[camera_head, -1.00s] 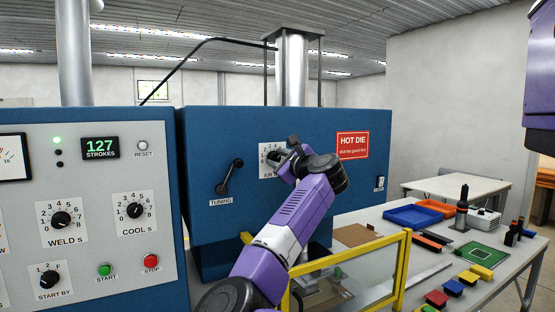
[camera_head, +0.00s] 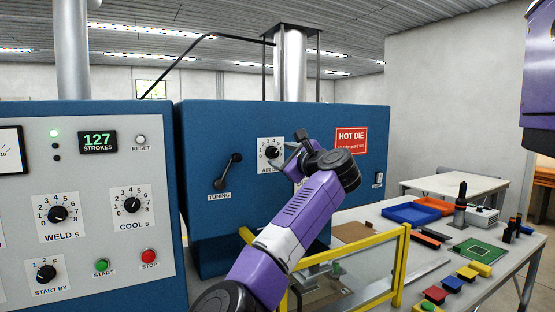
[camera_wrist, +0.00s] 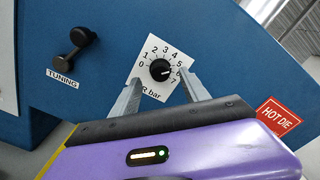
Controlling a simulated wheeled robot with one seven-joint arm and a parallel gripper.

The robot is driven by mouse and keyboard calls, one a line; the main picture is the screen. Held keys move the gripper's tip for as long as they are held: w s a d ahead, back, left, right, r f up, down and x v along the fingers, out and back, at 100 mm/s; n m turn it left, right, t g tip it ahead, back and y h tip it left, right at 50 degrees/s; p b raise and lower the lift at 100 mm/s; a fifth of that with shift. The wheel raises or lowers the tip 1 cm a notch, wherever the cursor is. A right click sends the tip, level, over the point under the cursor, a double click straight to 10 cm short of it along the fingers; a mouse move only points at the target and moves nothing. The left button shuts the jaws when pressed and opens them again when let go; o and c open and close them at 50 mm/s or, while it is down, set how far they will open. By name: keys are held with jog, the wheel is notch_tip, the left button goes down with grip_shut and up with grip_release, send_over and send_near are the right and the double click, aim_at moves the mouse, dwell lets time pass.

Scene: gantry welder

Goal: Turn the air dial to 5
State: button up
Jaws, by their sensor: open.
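The air dial (camera_head: 270,153) is a black round knob on a white numbered plate on the blue press front. In the wrist view the dial knob (camera_wrist: 160,70) is in full sight, and its white mark points right, around the 5 to 6 side; the exact number is hard to read. My gripper (camera_wrist: 160,76) is open and empty. In that view its two fingers show to the left and right of the knob, apart from it. In the head view my gripper (camera_head: 299,142) is just right of the dial plate, covering part of its label.
A black tuning lever (camera_head: 229,174) is left of the dial. A red HOT DIE sign (camera_head: 351,141) is to the right. A yellow-framed guard (camera_head: 404,265) stands below my arm. The control panel (camera_head: 95,190) with more dials is at the left.

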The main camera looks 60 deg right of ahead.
jog(key=b+v, duration=0.1)
jog(key=v, duration=0.2)
jog(key=shift+s+a, duration=0.2)
jog(key=shift+s, duration=0.15)
dwell(0.3)
